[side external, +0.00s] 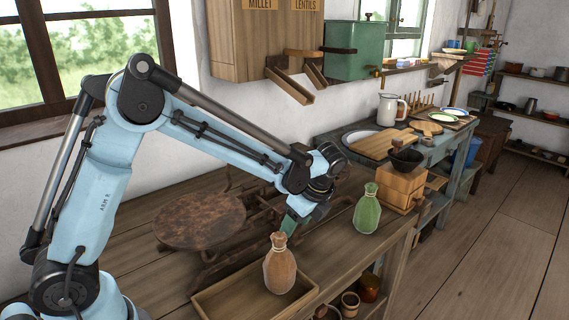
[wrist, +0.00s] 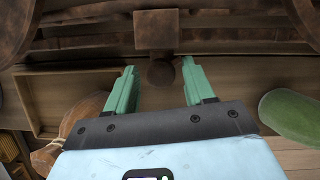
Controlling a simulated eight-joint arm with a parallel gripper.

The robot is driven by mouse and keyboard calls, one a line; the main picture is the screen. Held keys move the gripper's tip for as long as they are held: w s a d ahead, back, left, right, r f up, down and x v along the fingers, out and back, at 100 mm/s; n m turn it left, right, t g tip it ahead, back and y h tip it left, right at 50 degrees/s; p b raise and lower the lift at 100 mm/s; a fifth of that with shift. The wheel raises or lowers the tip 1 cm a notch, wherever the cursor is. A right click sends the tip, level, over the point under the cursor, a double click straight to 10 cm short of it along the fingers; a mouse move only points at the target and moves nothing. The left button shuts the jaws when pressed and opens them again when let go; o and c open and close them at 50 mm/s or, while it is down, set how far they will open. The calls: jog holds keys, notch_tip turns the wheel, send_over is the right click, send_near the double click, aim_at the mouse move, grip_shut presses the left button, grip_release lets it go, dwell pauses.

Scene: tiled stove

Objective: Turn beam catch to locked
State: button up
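A rusty brown beam scale with a round plate (side external: 200,220) stands on the wooden table. In the wrist view, a square brown block (wrist: 156,30) with a short round knob (wrist: 161,73) below it sits on the scale's dark beam (wrist: 90,38); this looks like the beam catch. My gripper (side external: 290,223) points down at the scale's front side. In the wrist view, my gripper (wrist: 159,72) is open, its green fingers on either side of the knob, with gaps visible. Whether the catch is locked I cannot tell. In the side view, my wrist hides the catch.
A green bottle (side external: 367,211) stands to the right. A wooden box (side external: 400,188) with a black bowl (side external: 406,160) is farther right.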

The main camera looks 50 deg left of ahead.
jog(key=shift+o, duration=0.2)
jog(key=v, duration=1.2)
jog(key=h, duration=0.3)
send_over(298, 226)
jog(key=h, duration=0.1)
jog(key=shift+t, duration=0.3)
jog(key=f, duration=0.7)
jog(key=a+f, duration=0.1)
jog(key=f, duration=0.3)
jog(key=shift+s, duration=0.1)
jog(key=shift+c, duration=0.3)
